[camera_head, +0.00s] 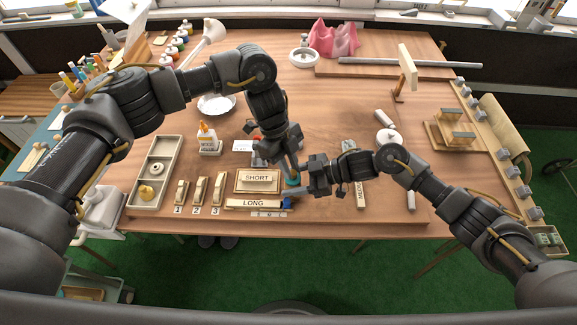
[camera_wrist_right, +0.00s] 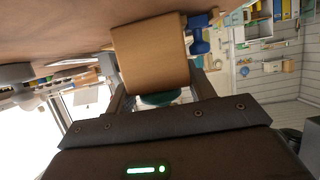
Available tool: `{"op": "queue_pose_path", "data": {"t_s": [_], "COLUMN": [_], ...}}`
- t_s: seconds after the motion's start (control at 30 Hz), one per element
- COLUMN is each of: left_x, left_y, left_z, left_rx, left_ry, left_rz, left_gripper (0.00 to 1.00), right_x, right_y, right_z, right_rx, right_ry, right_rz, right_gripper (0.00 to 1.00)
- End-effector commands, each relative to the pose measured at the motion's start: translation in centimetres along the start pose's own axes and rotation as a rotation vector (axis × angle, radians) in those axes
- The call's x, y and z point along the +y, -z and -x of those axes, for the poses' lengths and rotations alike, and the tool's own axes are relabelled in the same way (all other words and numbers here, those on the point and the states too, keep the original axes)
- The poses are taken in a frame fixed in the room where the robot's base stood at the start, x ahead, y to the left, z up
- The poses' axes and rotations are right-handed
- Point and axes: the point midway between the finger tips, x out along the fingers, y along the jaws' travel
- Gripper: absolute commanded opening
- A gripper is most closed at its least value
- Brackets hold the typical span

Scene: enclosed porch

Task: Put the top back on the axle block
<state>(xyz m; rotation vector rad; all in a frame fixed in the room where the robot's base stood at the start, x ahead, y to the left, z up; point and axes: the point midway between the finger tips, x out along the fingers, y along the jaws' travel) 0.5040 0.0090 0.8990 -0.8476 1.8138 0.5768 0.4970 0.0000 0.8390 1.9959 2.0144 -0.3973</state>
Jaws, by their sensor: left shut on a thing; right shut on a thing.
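A plain wooden block (camera_wrist_right: 150,52) fills the space between the fingers of my right gripper in the right wrist view. A round teal piece (camera_wrist_right: 160,98) shows against the block's edge there. In the head view the teal piece (camera_head: 292,183) is a small patch between the grippers, mostly hidden. My right gripper (camera_head: 294,184) reaches in from the right and is shut on the block. My left gripper (camera_head: 291,171) points down from above, shut at the teal piece. The fingers hide how the teal piece and the block meet.
A tray marked SHORT (camera_head: 258,181) and a strip marked LONG (camera_head: 253,204) lie just left of the grippers. A blue item (camera_head: 287,203) is close in front. A glue bottle (camera_head: 208,142) and compartment tray (camera_head: 146,190) stand farther left. The back middle of the table is clear.

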Motion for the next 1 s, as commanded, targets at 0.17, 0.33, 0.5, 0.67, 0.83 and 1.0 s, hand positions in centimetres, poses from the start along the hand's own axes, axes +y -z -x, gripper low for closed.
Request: {"op": "queue_pose_path", "data": {"t_s": [0.17, 0.33, 0.5, 0.67, 0.83, 1.0], "left_x": [-0.57, -0.94, -1.16, -1.18, -1.17, -1.15], "left_y": [0.23, 0.50, 0.81, 0.91, 0.90, 0.89], "left_z": [-0.06, -0.17, -0.30, -0.36, -0.37, -0.39], "left_rx": [-0.007, -0.013, -0.011, -0.006, -0.001, -0.001], "left_ry": [-0.147, -0.296, -0.431, -0.509, -0.522, -0.521], "left_rz": [-0.352, -0.717, -1.060, -1.261, -1.299, -1.297], "left_gripper": [0.00, 0.00, 0.00, 0.00, 0.00, 0.00], "right_x": [-0.03, -0.02, 0.00, 0.00, 0.00, -0.01], "right_y": [-0.02, -0.04, -0.04, -0.02, 0.00, 0.00], "right_z": [0.00, -0.01, -0.01, -0.01, -0.02, -0.02], "right_rx": [0.000, -0.001, -0.001, 0.000, 0.000, 0.000], "right_ry": [0.001, 0.000, 0.000, 0.000, 0.000, 0.000], "right_rz": [0.000, -0.001, -0.001, -0.001, -0.001, 0.000], "right_gripper": [0.00, 0.00, 0.00, 0.00, 0.00, 0.00]}}
